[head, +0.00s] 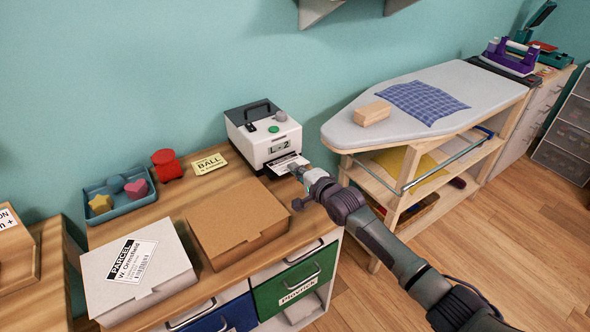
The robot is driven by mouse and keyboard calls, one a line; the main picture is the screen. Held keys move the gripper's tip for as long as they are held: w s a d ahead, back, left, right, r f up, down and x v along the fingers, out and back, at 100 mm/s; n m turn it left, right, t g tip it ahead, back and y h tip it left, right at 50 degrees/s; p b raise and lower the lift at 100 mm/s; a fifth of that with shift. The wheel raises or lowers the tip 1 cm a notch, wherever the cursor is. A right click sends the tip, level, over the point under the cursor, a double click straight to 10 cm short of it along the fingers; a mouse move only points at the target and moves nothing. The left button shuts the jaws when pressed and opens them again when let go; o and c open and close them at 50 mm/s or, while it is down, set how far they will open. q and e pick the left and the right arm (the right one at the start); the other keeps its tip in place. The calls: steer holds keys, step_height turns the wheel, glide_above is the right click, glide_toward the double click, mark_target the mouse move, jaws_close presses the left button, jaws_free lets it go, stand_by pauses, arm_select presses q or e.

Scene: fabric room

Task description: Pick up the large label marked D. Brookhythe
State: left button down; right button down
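A white label (284,162) with dark print sticks out of the front slot of the white label printer (262,152). Its text is too small to read, so I cannot tell whether it says D. Brookhythe. The printer's display (279,147) reads "L - 2". My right gripper (295,170) is at the label's right front edge. Its fingers are small and partly hidden, so I cannot tell whether they are open or closed on the label. My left gripper is not in view.
A white box (163,268) with a W. Ormsfield parcel label and a brown box (235,225) stand on the wooden cabinet. A blue tray (128,201) with shaped pieces and a red stamp-like object (168,165) are behind. An ironing board (375,135) stands at right.

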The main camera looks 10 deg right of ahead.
steer(key=shift+s+r+p, duration=0.1)
steer(key=shift+s+p, duration=0.05)
steer(key=shift+p, duration=0.15)
steer(key=r+p+v, duration=0.1)
steer(key=p+v, duration=1.2)
steer(key=v, duration=0.1)
steer(key=shift+r, duration=0.35)
